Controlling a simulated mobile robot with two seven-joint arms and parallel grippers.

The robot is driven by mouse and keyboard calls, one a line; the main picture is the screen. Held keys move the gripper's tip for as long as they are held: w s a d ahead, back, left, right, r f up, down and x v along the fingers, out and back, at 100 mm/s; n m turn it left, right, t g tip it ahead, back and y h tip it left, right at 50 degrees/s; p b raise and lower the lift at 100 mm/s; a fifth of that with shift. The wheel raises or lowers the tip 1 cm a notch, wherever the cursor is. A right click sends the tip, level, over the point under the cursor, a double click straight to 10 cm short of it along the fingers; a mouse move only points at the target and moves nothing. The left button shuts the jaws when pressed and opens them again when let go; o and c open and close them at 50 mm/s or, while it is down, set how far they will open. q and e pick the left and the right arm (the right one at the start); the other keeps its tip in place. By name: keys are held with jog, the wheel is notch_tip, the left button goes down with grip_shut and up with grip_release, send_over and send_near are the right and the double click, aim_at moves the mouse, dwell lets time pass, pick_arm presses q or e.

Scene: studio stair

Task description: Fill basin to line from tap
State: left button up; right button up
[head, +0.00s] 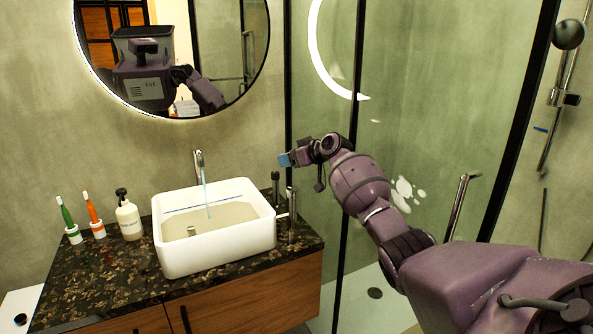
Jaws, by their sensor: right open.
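The white rectangular basin (216,251) sits on the dark speckled counter. The tap (198,160) stands behind it, and a thin bluish water stream (206,190) runs from it into the basin. Pale water (225,215) lies in the basin. A thin dark blue line (190,209) crosses the inner back wall, and the water surface appears below it. A small grey upright piece (191,231) stands in the water. My right gripper (284,160), with blue fingertips, is open and empty, above and right of the basin, apart from the tap. My left gripper is out of view.
Metal posts (291,215) stand at the basin's right, one with a side lever. A black-framed glass shower panel (318,95) is close to my right arm. A round mirror (215,60) hangs above.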

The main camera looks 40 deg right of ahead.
notch_tip(320, 180, up, 9)
jog(key=p, duration=0.2)
jog(key=shift+w+a+f, duration=0.1)
jog(key=shift+f, duration=0.05)
